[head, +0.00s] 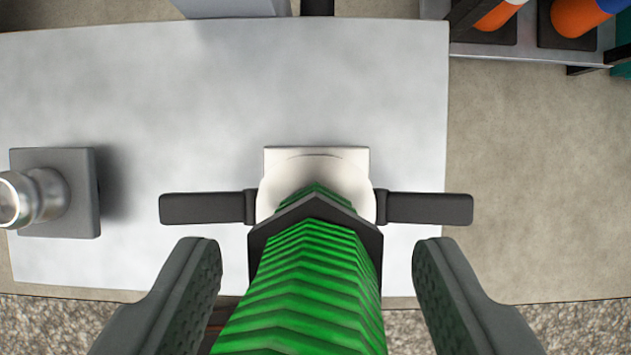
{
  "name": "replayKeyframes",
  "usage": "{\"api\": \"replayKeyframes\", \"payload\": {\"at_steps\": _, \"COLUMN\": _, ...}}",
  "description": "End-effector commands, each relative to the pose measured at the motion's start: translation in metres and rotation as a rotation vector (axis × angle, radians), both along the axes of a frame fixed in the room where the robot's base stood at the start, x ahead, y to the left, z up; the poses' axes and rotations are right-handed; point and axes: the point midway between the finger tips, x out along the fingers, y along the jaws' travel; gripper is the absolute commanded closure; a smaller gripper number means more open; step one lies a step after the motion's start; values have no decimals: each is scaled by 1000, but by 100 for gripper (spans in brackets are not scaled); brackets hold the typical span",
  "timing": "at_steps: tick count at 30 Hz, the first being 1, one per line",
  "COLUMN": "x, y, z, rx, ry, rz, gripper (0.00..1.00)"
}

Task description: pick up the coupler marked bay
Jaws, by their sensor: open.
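A coupler (305,285) with a green ribbed body, a dark angular collar and two dark side levers stands in the middle of the head view. A pale round part of it meets a pale square block (355,158) on the grey metal plate. No bay marking is readable on it from here. My gripper (317,250) is open, with one dark textured finger on each side of the green body. Gaps show between the fingers and the coupler. The bottom of the picture cuts off the near end of the coupler.
A metal fitting (40,197) on a grey square block stands at the left of the plate (200,90). Orange-tipped items (580,15) sit in a dark rack at the top right. A grey box (232,7) stands at the top edge. The plate's upper middle is clear.

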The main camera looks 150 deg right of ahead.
Motion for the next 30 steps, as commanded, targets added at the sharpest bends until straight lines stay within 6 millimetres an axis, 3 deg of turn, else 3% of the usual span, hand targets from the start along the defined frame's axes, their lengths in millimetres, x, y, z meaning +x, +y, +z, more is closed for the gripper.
{"api": "replayKeyframes", "payload": {"at_steps": 5, "x": 2, "y": 2, "z": -10, "rx": 0, "ry": 0, "rz": 0, "gripper": 43}}
{"api": "replayKeyframes", "payload": {"at_steps": 14, "x": 11, "y": 8, "z": -46, "rx": -1, "ry": 1, "rz": 0, "gripper": 43}}
{"api": "replayKeyframes", "payload": {"at_steps": 22, "x": 13, "y": 9, "z": -49, "rx": 0, "ry": -1, "rz": 0, "gripper": 43}}
{"api": "replayKeyframes", "payload": {"at_steps": 30, "x": 13, "y": 9, "z": -49, "rx": 0, "ry": -1, "rz": 0, "gripper": 94}}
